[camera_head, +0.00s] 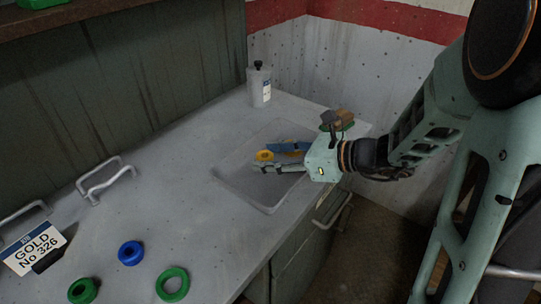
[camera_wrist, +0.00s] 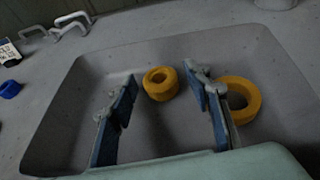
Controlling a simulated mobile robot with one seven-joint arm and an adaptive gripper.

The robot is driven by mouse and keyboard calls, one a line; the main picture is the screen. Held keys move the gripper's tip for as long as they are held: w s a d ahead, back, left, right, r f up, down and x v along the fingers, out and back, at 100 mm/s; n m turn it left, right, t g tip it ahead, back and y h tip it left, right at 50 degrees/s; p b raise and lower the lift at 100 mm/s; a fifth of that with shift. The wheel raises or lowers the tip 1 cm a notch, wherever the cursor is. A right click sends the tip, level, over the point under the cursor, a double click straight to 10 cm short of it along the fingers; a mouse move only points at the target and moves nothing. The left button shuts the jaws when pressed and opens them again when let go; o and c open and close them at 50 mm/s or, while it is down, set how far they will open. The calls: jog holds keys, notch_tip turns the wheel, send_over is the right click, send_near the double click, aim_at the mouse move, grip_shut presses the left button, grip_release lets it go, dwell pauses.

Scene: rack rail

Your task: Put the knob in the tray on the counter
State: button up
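No part is clearly marked as the knob; a short, thick yellow ring-like piece (camera_head: 264,155) is the one nearest my fingertips. In the wrist view this yellow piece (camera_wrist: 160,84) sits in a recessed grey basin (camera_wrist: 60,120) in the counter, the only tray-like thing I make out. My gripper (camera_head: 268,159) reaches over the basin. In the wrist view its blue-padded fingers are apart, with the piece seen between their tips and a gap on each side. A wider yellow ring (camera_wrist: 243,97) lies right of the right finger, partly hidden by it.
A white bottle (camera_head: 259,86) stands behind the basin. A brown and green object (camera_head: 338,120) shows behind my wrist.

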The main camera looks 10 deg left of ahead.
jog(key=shift+r, duration=0.25)
jog(key=p+v, duration=0.2)
jog(key=v, duration=1)
